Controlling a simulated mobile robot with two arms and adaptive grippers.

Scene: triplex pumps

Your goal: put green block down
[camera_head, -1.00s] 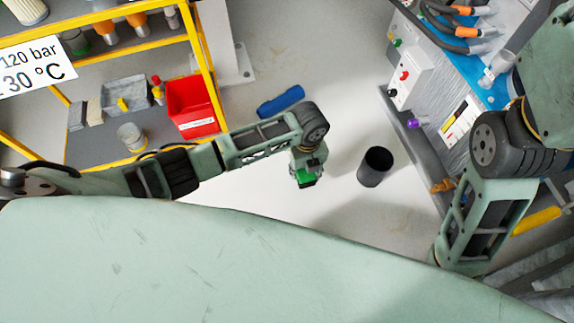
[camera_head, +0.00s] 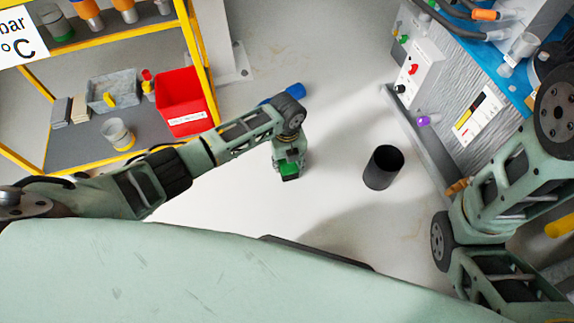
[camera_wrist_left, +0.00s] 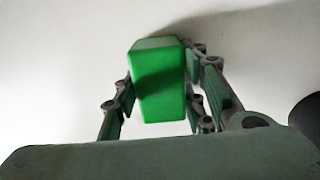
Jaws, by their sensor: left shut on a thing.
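The green block (camera_head: 290,169) is between the fingers of my left gripper (camera_head: 289,166), which is shut on it. In the left wrist view the block (camera_wrist_left: 159,80) stands out from between the two finger linkages (camera_wrist_left: 163,100), with pale floor behind it. A shadow lies on the floor beside it. I cannot tell whether the block touches the floor. My right arm shows at the right of the head view, but I do not see its fingers.
A black open cylinder (camera_head: 383,168) stands on the floor right of the left gripper. A blue object (camera_head: 285,94) lies behind the left arm. A yellow shelf with a red bin (camera_head: 181,98) is at left, a pump console (camera_head: 455,100) at right.

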